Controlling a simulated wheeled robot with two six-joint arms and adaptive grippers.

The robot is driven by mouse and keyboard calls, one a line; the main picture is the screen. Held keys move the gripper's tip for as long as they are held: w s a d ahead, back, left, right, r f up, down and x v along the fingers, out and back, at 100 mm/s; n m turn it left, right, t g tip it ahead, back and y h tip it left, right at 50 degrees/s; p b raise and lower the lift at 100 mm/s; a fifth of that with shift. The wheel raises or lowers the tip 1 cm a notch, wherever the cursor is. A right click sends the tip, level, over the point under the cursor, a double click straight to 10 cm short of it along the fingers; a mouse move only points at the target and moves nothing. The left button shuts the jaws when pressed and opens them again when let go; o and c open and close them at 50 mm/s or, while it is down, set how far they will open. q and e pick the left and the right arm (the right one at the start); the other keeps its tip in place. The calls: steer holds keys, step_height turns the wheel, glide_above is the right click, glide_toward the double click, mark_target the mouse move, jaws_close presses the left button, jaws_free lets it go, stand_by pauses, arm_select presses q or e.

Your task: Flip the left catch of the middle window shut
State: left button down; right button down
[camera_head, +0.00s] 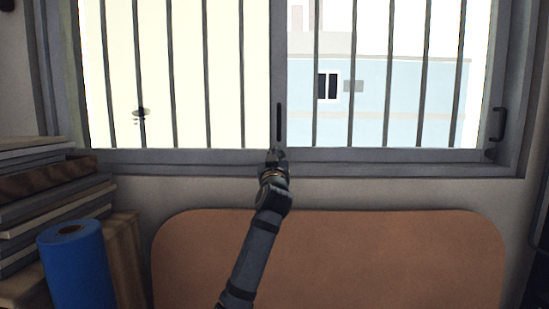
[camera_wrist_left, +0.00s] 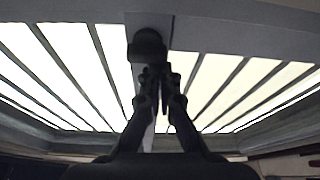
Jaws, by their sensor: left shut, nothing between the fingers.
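A wide barred window (camera_head: 240,157) with a grey frame fills the upper part of the head view. A slim dark upright fitting (camera_head: 279,122) sits on its middle post. My left gripper (camera_head: 276,154) is just below that fitting, in front of the lower rail. In the left wrist view its fingertips (camera_wrist_left: 158,72) are together and hold nothing. A dark rounded block (camera_wrist_left: 147,46) on the post lies just beyond the fingertips; I cannot tell whether they touch. I cannot tell which fitting is the left catch. My right gripper is not in view.
A dark pull handle (camera_head: 498,124) is on the right frame. A small dark fitting (camera_head: 140,112) shows at the left bars. A brown padded board (camera_head: 390,255) stands below the window. Stacked boards (camera_head: 50,190) and a blue roll (camera_head: 75,265) stand at left.

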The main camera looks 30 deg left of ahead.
arm_select(q)
step_height(320, 180, down, 2)
steer(key=n+g+b, duration=0.2)
steer(key=n+b, duration=0.1)
steer(key=n, duration=0.3)
steer(key=n+g+y+b, duration=0.1)
steer(key=n+g+b, duration=0.1)
steer(key=n+b, duration=0.2)
steer(key=n+g+y+b, duration=0.1)
steer(key=n+b, duration=0.3)
steer(key=n, duration=0.4)
steer(key=shift+f+n+g, duration=0.2)
steer(key=shift+n+g, duration=0.2)
steer(key=shift+g, duration=0.3)
steer(key=shift+b, duration=0.3)
